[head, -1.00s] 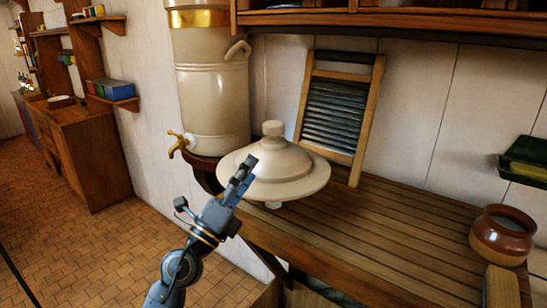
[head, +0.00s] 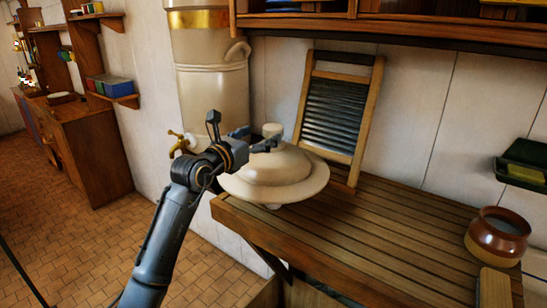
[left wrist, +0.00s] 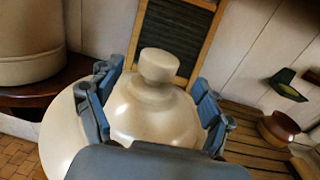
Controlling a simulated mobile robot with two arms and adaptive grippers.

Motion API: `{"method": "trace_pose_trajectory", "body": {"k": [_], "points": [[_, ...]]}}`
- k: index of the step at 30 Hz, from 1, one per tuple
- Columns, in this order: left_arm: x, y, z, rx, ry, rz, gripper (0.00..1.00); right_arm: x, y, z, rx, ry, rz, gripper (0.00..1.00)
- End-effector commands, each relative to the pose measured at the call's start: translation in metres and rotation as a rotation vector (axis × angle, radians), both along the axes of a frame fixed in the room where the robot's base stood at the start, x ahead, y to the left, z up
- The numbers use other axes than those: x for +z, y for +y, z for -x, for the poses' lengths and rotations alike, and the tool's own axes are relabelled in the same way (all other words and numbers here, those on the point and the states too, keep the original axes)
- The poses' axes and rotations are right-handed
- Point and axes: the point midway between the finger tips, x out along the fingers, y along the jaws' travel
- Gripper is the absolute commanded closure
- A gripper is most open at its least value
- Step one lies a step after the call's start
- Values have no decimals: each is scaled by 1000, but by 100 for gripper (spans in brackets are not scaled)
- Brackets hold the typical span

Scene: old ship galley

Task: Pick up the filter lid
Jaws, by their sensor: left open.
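The filter lid (head: 283,179) is a cream domed lid with a wide rim and a round knob on top. It lies on the left end of the slatted wooden counter. My left gripper (head: 262,144) is at the knob, and its arm comes in from the lower left. In the left wrist view the open fingers (left wrist: 158,108) stand on either side of the lid (left wrist: 152,115), with the knob (left wrist: 160,65) between and beyond them. Whether any finger touches the lid cannot be told. My right gripper is not in view.
The cream water filter (head: 212,90) with a brass tap (head: 178,144) stands behind and left of the lid. A washboard (head: 337,115) leans on the wall behind it. A brown pot (head: 497,238) stands at the right of the slatted counter (head: 370,235), whose middle is clear.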

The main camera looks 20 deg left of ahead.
Motion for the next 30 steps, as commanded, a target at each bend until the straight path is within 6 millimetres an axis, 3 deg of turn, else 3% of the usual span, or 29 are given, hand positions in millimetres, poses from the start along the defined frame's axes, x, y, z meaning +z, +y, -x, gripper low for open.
{"method": "trace_pose_trajectory", "body": {"k": [8,14,18,28,30], "points": [[1,-6,-19,-2,1,1,20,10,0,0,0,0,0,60],[1,-14,-44,-2,3,2,20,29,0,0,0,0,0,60],[-1,-18,-58,-2,1,1,20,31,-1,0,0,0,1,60],[-3,-19,-63,-2,-1,1,20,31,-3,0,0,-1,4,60],[-3,-19,-62,-2,0,1,34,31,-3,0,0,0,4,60]]}}
